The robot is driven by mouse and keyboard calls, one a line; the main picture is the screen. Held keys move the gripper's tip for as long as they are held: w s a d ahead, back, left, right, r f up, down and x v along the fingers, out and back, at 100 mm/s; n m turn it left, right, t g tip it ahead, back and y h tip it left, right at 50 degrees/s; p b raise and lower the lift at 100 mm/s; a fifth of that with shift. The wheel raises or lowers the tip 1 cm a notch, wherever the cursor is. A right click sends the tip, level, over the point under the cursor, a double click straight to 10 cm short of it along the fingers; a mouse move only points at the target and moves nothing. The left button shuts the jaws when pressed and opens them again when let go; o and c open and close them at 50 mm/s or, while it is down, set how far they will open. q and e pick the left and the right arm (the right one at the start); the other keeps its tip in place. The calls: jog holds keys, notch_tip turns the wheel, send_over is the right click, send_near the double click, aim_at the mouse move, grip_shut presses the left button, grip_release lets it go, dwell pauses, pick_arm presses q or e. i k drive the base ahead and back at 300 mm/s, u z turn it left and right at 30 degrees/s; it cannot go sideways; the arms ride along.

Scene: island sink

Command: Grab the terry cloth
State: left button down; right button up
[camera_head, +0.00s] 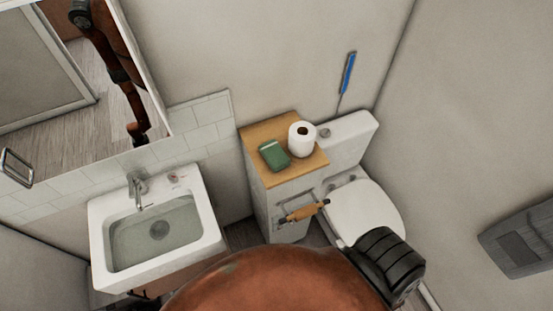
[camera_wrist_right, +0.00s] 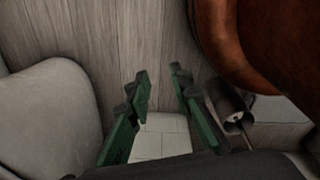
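A green folded cloth (camera_head: 273,154), which looks like the terry cloth, lies on the wooden top (camera_head: 256,137) of a narrow white cabinet, left of a toilet paper roll. My right gripper (camera_wrist_right: 159,77) shows in the right wrist view with its two green fingers apart and nothing between them. It points toward the wood-plank floor, and the cloth is not visible in that view. In the head view my orange arm crosses the bottom, and the right fingers are hidden. My left gripper is not in view.
A white toilet paper roll (camera_head: 302,139) stands right beside the cloth. A sink (camera_head: 155,232) with a tap is at left. A mirror (camera_head: 75,85) hangs above it.

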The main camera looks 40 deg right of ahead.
aim_at(276, 158)
jog(key=k, duration=0.4)
jog(key=u, duration=1.85)
jog(key=k, duration=1.45)
jog(key=z, duration=1.15)
